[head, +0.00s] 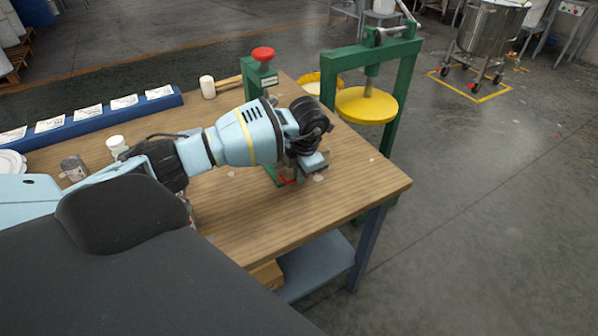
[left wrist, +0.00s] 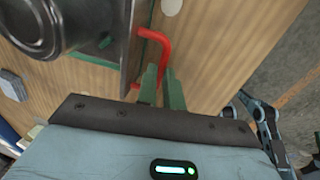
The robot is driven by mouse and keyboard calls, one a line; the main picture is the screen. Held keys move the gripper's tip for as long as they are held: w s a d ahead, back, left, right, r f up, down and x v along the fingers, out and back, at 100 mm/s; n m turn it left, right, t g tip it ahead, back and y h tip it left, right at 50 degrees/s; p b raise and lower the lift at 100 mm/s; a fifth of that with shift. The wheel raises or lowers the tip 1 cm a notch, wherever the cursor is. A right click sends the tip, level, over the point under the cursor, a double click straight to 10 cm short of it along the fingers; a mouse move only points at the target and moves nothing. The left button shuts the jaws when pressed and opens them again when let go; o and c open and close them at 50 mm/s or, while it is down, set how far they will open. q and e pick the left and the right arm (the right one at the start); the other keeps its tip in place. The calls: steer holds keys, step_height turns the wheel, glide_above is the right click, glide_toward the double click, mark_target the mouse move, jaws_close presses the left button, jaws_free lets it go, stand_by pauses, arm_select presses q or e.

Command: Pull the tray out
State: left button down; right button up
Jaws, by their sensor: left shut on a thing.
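My left gripper (head: 302,172) is over the wooden table, low beside a small green device, and my wrist covers much of it. A red handle (head: 287,181) shows just below the gripper. In the left wrist view the bent red handle (left wrist: 166,42) runs down between the two narrow fingers of my left gripper (left wrist: 161,78), which are shut on it. A grey metal edge, which may be the tray (left wrist: 108,58), lies left of the handle, with a round metal vessel (left wrist: 38,22) above it. The tray's full outline is hidden. My right gripper is not in view.
A green press with a yellow disc (head: 366,106) stands behind the table's right end. A red knob (head: 263,54) tops the green post behind my arm. A blue rack of cards (head: 90,117), a white cup (head: 117,146) and a grey can (head: 74,168) stand left. The table's front right (head: 345,190) is clear.

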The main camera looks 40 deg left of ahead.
arm_select(q)
steer(key=shift+d+f, duration=0.1)
steer(key=shift+d, duration=0.15)
steer(key=c, duration=1.5)
jaws_free()
steer(key=shift+s, duration=0.1)
steer(key=shift+r, duration=0.35)
steer(key=r, duration=0.2)
steer(key=d+r, duration=0.1)
steer(key=r, duration=0.4)
steer(key=shift+s+d+r, duration=0.1)
steer(key=shift+s+d, duration=0.05)
steer(key=shift+s, duration=0.1)
